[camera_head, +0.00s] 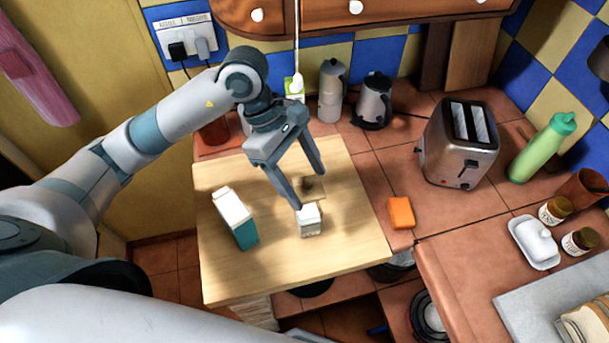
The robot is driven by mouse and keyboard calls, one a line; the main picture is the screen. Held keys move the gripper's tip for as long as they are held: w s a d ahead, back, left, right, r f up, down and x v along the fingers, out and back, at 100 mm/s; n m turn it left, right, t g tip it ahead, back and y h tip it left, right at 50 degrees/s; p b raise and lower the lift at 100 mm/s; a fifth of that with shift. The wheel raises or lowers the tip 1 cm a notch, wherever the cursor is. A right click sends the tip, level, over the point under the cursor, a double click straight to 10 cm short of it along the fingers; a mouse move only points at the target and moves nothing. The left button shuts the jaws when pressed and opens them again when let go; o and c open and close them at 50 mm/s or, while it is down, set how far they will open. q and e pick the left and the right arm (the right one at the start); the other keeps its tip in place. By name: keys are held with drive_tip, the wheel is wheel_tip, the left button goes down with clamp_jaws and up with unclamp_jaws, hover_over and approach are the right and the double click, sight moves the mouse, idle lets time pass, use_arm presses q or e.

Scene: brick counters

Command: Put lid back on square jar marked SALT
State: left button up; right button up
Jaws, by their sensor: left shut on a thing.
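A small white square jar (310,221) with dark marks on its front stands on the wooden board (350,248); the lettering is too small to read. My left gripper (310,189) reaches down from the upper left, its two fingers spread around a small square wooden lid (317,190) with a dark knob. It is shut on this lid, just behind the jar in the picture. One fingertip overlaps the jar's upper edge in view. I cannot tell how high the lid is above the board. My right gripper is not in view.
A milk carton (235,217) stands left of the jar. An orange sponge (401,213) lies right of the board. A toaster (459,142), a kettle (373,101) and a moka pot (331,90) stand behind. A white butter dish (535,242) is at the right. The board's front is clear.

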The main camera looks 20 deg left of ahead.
sight(300, 184)
use_arm(q)
drive_tip(key=shift+f+b, duration=0.5)
drive_tip(key=shift+f, duration=1.3)
drive_tip(key=shift+f+b, duration=0.3)
drive_tip(key=shift+f, duration=0.15)
drive_tip(key=shift+f+b, duration=0.95)
drive_tip(key=shift+b, duration=0.25)
drive_tip(key=shift+b, duration=0.95)
drive_tip(key=shift+f+b, duration=0.3)
drive_tip(key=shift+b, duration=0.9)
idle(1.0)
idle(0.3)
drive_tip(key=o, duration=1.5)
drive_tip(key=shift+o, duration=0.2)
drive_tip(key=shift+r, duration=0.1)
